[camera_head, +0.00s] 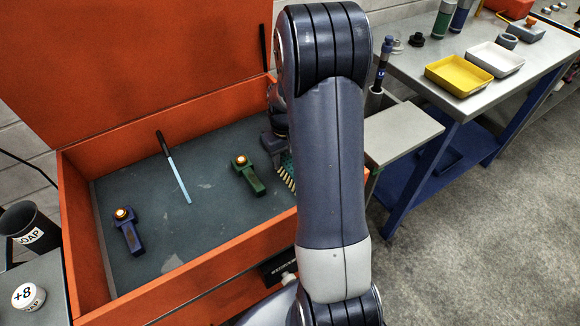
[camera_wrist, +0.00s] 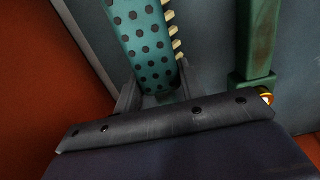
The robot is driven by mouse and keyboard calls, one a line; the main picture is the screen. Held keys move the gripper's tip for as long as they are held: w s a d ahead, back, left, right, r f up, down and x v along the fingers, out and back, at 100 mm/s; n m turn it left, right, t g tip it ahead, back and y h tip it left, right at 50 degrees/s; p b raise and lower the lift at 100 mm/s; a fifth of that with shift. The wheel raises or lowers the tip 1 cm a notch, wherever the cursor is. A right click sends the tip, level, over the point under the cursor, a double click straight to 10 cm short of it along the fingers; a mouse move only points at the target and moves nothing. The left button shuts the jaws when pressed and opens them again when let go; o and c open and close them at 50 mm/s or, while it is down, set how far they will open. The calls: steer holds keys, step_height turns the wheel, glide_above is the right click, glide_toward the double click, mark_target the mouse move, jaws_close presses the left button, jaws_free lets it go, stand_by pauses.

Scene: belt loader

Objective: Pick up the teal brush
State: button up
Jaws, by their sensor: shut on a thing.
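The teal brush (camera_wrist: 143,42) has dark dots on its body and pale bristles along one side. In the wrist view it lies between the two fingers of my gripper (camera_wrist: 156,88), which are shut on it. In the head view only a bit of the brush with its bristles (camera_head: 287,172) shows; my arm hides the rest. My gripper (camera_head: 273,146) is inside the orange bin, near its right side. I cannot tell whether the brush touches the bin floor.
The open orange bin (camera_head: 85,270) has a grey floor. A green tool (camera_head: 249,176) lies close left of my gripper; it also shows in the wrist view (camera_wrist: 259,40). A light-blue-and-black stick (camera_head: 178,178) and a blue tool (camera_head: 130,235) lie farther left. A workbench (camera_head: 425,95) stands right.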

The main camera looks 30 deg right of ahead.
mark_target(285, 156)
steer(key=shift+r, duration=5.05)
